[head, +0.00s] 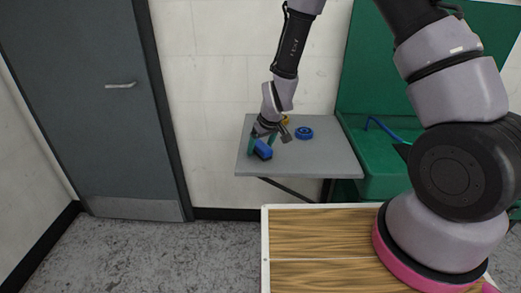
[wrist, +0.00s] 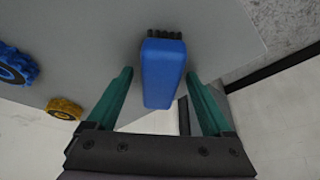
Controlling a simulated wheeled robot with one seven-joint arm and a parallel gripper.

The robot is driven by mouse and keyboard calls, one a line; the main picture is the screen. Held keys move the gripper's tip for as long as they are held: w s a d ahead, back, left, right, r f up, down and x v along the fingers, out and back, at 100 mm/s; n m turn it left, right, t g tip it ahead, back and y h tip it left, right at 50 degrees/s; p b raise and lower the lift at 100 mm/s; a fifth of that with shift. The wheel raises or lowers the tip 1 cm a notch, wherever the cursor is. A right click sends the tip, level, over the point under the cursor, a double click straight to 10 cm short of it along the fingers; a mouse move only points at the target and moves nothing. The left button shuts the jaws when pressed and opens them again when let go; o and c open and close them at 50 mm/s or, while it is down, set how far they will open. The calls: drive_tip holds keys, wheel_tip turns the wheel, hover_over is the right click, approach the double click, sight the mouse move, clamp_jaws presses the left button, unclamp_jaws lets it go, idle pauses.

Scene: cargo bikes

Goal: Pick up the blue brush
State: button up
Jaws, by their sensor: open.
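The blue brush (head: 263,150) lies on the grey wall shelf (head: 310,162), near its front left edge. In the wrist view the brush (wrist: 162,72) shows a blue block-like body with dark bristles at its far end. My gripper (head: 263,143) is over the left end of the shelf at the brush. In the wrist view my gripper (wrist: 160,82) is open, with one green finger on each side of the brush. Gaps show between the brush and both fingers. The near end of the brush reaches in between the fingers.
A blue round object (head: 304,133) and a yellow one (head: 285,120) are on the shelf to the right and behind. A green sink (head: 385,170) adjoins the shelf's right side. A grey door (head: 90,100) is at left. The shelf's right front is clear.

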sight(260, 144)
idle(0.3)
clamp_jaws()
wheel_tip(260, 144, up, 10)
drive_tip(key=shift+r, duration=0.2)
idle(0.5)
